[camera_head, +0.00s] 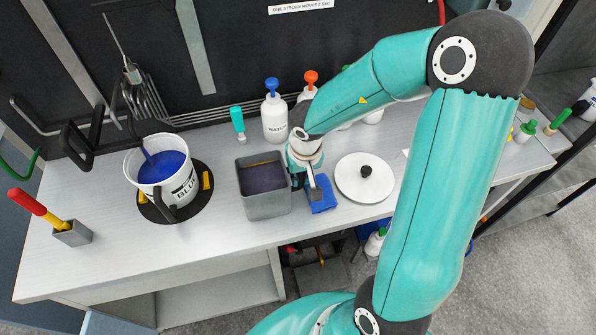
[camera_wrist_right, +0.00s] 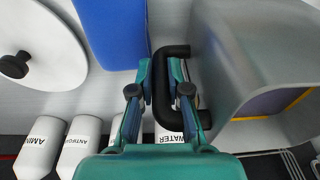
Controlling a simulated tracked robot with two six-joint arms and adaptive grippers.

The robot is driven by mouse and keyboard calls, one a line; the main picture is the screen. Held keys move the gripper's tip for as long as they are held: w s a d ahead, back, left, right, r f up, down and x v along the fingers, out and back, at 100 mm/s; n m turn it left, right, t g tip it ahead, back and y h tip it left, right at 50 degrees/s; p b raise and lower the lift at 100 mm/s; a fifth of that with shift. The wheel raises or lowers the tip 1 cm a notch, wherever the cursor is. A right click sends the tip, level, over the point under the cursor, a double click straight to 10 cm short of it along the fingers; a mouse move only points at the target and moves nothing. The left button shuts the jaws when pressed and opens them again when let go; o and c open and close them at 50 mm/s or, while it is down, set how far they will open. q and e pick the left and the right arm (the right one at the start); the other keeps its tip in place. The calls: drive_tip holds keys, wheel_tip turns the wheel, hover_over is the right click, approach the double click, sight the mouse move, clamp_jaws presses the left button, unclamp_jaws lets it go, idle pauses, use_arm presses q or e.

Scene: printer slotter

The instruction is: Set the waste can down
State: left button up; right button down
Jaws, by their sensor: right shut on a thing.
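The waste can (camera_head: 267,202) is a grey square metal can with dark contents, at the middle of the bench near its front edge. It looks upright; I cannot tell whether its base touches the bench top. My right gripper (camera_head: 312,187) is at the can's right side. In the right wrist view my right gripper (camera_wrist_right: 162,75) is shut on the can's black handle (camera_wrist_right: 171,50), and the can's grey wall (camera_wrist_right: 235,50) is to the right. My left gripper is not in view.
A blue block (camera_head: 323,207) and a round white lid (camera_head: 352,190) lie to the right of the can. A bucket of blue ink (camera_head: 143,170) stands on a black round base to the left. White bottles (camera_head: 273,122) stand behind. Bare bench (camera_head: 110,235) shows at the front left.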

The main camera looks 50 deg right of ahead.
idle(0.3)
drive_tip(key=c, duration=1.1)
unclamp_jaws()
drive_tip(key=shift+s+f, duration=0.1)
drive_tip(key=shift+f, duration=0.05)
drive_tip(key=shift+c, duration=0.2)
